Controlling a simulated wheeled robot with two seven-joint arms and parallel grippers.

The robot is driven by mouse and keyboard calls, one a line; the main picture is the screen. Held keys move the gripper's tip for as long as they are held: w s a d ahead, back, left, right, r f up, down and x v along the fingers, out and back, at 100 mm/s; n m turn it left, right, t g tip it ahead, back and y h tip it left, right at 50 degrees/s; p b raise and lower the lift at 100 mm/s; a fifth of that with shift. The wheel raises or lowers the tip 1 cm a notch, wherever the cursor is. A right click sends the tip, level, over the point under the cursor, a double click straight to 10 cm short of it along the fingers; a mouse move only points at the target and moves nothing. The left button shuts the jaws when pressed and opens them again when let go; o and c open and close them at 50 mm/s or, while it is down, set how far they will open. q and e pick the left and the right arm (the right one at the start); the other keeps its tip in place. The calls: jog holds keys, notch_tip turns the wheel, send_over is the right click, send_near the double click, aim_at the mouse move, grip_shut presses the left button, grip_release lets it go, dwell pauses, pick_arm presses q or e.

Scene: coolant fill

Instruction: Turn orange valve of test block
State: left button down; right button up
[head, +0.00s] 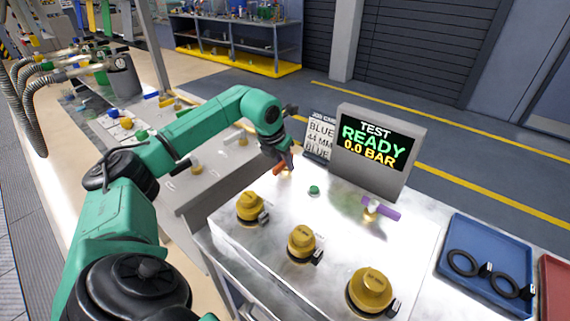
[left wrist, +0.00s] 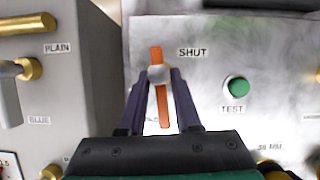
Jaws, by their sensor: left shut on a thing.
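The test block (head: 325,215) is a pale metal-topped block on the bench. Its orange valve (head: 277,169) is at the block's far left corner, partly hidden by my left gripper (head: 286,161). In the left wrist view the orange valve (left wrist: 156,56) is a flat bar on a round metal hub, lying nearly upright in the picture, beside a SHUT label (left wrist: 192,53). My left gripper (left wrist: 160,80) has its dark fingers on both sides of the bar near the hub and is shut on it. My right gripper is not in view.
A green TEST button (head: 314,189) and a purple handle (head: 382,208) are on the block. A display (head: 376,145) behind reads TEST READY 0.0 BAR. Several brass caps (head: 302,243) line the front. A blue tray (head: 489,238) with black rings is at right.

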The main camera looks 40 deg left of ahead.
pick_arm(q)
jog(key=shift+m, duration=0.3)
jog(key=c, duration=0.6)
grip_release()
jog(key=shift+r, duration=0.1)
jog(key=shift+s+a+r, duration=0.1)
jog(key=shift+r, duration=0.2)
jog(key=v, duration=1.3)
jog(key=shift+s+r, duration=0.2)
jog(key=shift+r, duration=0.2)
